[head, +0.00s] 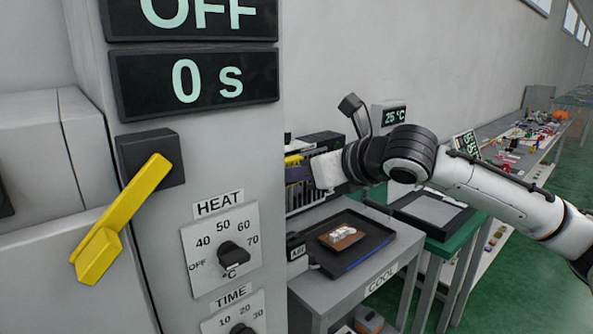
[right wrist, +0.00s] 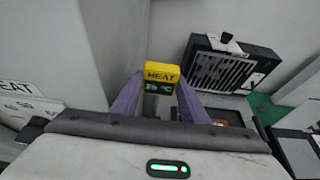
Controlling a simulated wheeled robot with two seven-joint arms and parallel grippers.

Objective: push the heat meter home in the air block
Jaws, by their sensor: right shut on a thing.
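The heat meter (right wrist: 160,77) is a small yellow block marked HEAT with a small green-digit display. It sits between the purple fingers of my right gripper (right wrist: 162,96), which is shut on it. In the head view the yellow meter (head: 293,160) shows at the fingertips of my right gripper (head: 297,172), in front of the slatted black unit. The air block (head: 297,248), a small dark block with a white label that seems to read AIR, stands at the left edge of the bench, below and apart from the meter. It cannot be made out in the right wrist view. My left gripper is not in view.
A black tray (head: 372,228) with a brown board of white pieces lies on the COOL bench. The slatted black unit (head: 331,147) stands behind. A grey panel with a yellow lever (head: 122,215) and a HEAT dial (head: 233,256) rises at left, close to the bench.

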